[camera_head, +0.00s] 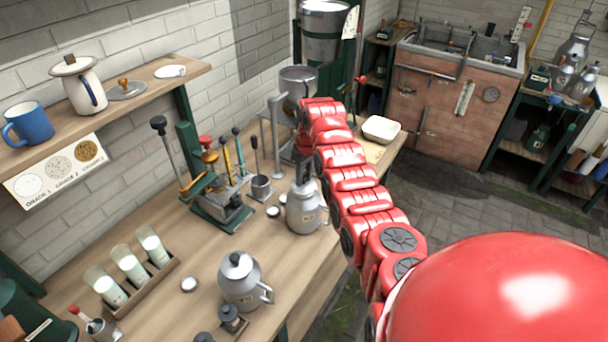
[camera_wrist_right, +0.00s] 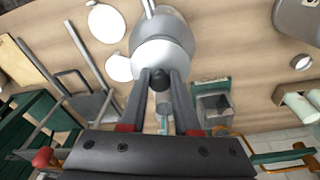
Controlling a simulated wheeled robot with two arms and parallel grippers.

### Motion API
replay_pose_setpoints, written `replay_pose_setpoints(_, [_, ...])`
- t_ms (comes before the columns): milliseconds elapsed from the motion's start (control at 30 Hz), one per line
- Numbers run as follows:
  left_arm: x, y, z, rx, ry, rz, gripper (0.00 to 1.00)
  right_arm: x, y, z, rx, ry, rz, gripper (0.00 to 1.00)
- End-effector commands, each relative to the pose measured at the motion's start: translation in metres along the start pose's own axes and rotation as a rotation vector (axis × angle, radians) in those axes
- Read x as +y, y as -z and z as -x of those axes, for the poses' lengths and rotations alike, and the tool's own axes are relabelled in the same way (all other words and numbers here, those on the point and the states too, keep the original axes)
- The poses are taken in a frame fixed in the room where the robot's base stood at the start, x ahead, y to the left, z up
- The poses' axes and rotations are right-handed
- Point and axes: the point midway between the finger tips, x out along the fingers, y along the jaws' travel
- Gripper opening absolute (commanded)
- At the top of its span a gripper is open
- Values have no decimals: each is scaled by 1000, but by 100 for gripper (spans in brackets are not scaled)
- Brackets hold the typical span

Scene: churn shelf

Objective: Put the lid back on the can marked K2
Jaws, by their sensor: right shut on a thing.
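A grey metal can (camera_head: 304,212) with a side handle stands upright on the wooden bench, under my right gripper (camera_head: 303,178). In the right wrist view my right gripper (camera_wrist_right: 160,82) is shut on the dark knob of a pale round lid (camera_wrist_right: 163,58). The lid is over the can (camera_wrist_right: 165,22); I cannot tell whether it is seated or just above the mouth. A second grey can (camera_head: 240,284), with a dark-knobbed lid on it, stands nearer the front. No K2 mark is readable on either can. My left gripper is not in view.
A green lever device (camera_head: 222,208) stands left of the can. A rack of milk glasses (camera_head: 165,278) is at the front left. A white dish (camera_head: 381,130) lies behind.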

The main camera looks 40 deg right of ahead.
Motion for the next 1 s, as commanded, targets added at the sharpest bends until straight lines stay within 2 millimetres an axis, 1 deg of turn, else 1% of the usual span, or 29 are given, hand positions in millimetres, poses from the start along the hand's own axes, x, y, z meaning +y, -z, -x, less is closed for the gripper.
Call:
replay_pose_setpoints(367, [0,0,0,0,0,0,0,0,0,0,0,0,0,0])
replay_pose_setpoints(733, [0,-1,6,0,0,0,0,0,-1,0,0,1,0,0])
replay_pose_setpoints(1000, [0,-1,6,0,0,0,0,0,-1,1,-1,1,0,0])
